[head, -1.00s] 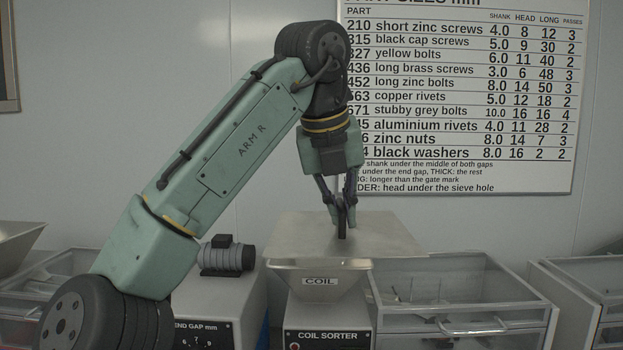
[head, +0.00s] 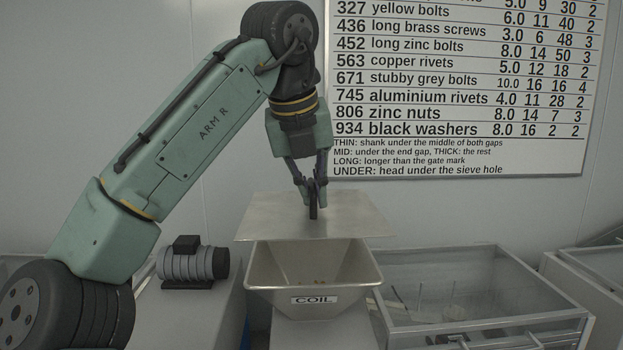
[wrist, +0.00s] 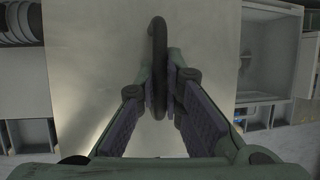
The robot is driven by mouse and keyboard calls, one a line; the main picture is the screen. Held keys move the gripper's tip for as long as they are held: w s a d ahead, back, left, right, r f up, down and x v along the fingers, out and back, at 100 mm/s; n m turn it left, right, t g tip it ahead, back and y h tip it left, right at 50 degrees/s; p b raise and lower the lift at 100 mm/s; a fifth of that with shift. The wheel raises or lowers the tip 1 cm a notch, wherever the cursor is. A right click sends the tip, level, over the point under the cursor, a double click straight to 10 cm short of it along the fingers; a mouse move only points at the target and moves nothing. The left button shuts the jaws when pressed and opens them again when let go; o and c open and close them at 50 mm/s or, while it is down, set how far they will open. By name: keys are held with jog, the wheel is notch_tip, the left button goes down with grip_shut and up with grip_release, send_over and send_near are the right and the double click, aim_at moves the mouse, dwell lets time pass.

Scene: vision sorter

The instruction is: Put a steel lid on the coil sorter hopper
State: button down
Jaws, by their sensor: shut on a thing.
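The flat steel lid (head: 275,218) hangs level from my gripper (head: 313,188). The gripper is shut on the lid's dark upright handle (head: 313,208). The coil sorter hopper (head: 315,298), a steel funnel labelled COIL, is open at the top, with some small parts dimly visible inside. In the head view the lid shows just above the hopper's back rim, apart from it; its exact depth over the opening is hard to judge. In the wrist view the lid (wrist: 90,60) fills the middle, with the hooked handle (wrist: 159,60) between the fingers, and hides what lies below.
A grey motor (head: 190,264) sits on the housing left of the hopper. A part-size chart (head: 460,90) hangs on the wall behind.

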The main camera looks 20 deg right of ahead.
aim_at(309, 214)
jog(key=shift+w+f, duration=0.1)
jog(key=shift+f, duration=2)
jog(key=shift+f+b, duration=0.5)
jog(key=shift+f, duration=0.6)
jog(key=shift+w+f+p, duration=0.1)
jog(key=shift+f+p, duration=0.05)
jog(key=shift+p, duration=0.25)
jog(key=c, duration=1.6)
grip_release()
jog(key=shift+c, duration=0.2)
